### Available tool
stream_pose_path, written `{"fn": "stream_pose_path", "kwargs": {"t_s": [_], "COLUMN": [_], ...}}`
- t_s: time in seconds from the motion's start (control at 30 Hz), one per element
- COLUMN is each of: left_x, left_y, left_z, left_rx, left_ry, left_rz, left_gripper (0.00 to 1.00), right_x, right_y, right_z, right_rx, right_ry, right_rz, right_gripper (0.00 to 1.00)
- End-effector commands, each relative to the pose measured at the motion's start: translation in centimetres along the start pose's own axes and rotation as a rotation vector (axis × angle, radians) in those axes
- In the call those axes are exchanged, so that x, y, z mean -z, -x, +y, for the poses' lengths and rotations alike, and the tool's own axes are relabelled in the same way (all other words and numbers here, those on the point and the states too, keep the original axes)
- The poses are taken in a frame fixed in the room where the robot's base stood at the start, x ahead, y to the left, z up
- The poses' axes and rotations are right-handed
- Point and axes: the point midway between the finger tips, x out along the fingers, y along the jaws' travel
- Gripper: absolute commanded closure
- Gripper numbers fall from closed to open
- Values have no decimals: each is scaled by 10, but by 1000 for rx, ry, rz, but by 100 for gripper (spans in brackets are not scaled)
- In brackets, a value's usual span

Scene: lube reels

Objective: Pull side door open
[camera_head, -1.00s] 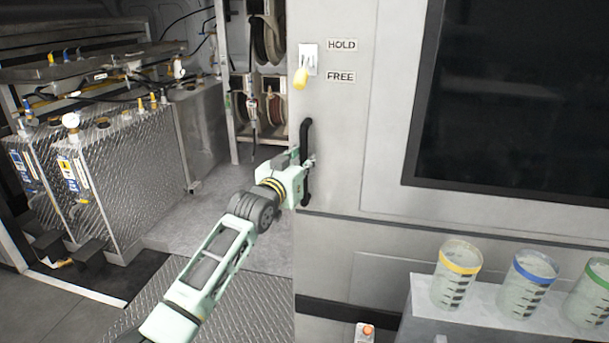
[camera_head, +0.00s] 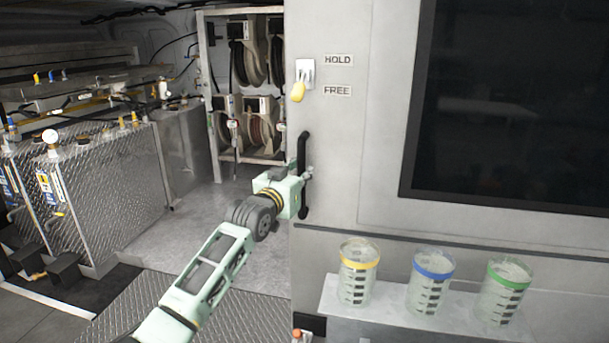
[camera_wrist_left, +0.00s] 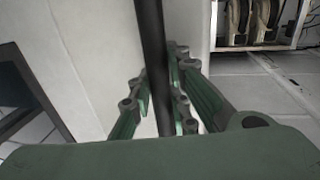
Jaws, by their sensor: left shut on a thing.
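The side door (camera_head: 345,155) is a pale grey panel with a large dark window (camera_head: 510,100). A black vertical handle (camera_head: 304,150) is fixed near its left edge. My left gripper (camera_head: 300,186) is shut on the lower part of this handle. In the left wrist view, the dark handle bar (camera_wrist_left: 153,60) runs between the green fingers of my left gripper (camera_wrist_left: 165,100). A yellow-tipped lever (camera_head: 299,90) sits above the handle, beside HOLD and FREE labels, and points down toward FREE. My right gripper is in neither view.
The opening left of the door shows hose reels (camera_head: 255,125) in a rack and metal tanks (camera_head: 100,185) on the floor. Several things stand low at the right: a ledge (camera_head: 390,317) carries jars with yellow, blue and green bands. Floor between tanks and door is clear.

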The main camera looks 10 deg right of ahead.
Motion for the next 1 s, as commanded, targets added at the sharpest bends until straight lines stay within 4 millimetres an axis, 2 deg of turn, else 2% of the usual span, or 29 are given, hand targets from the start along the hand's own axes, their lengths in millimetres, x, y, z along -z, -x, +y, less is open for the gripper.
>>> {"fn": "stream_pose_path", "kwargs": {"t_s": [0.03,0.27,0.3,0.5,0.83,1.0], "left_x": [-8,-8,-8,-5,-2,-3], "left_y": [0,0,0,0,1,10], "left_z": [3,4,4,3,3,3], "left_rx": [-3,-5,-5,-4,-4,-5], "left_ry": [2,3,3,3,3,5], "left_rz": [-12,-12,-12,-6,-1,-1], "left_gripper": [100,100,82,65,64,64], "right_x": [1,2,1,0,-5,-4], "right_y": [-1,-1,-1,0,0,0], "right_z": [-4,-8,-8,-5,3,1], "right_rx": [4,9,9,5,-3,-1], "right_ry": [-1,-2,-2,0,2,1], "right_rz": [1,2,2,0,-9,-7], "right_gripper": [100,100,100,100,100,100]}}
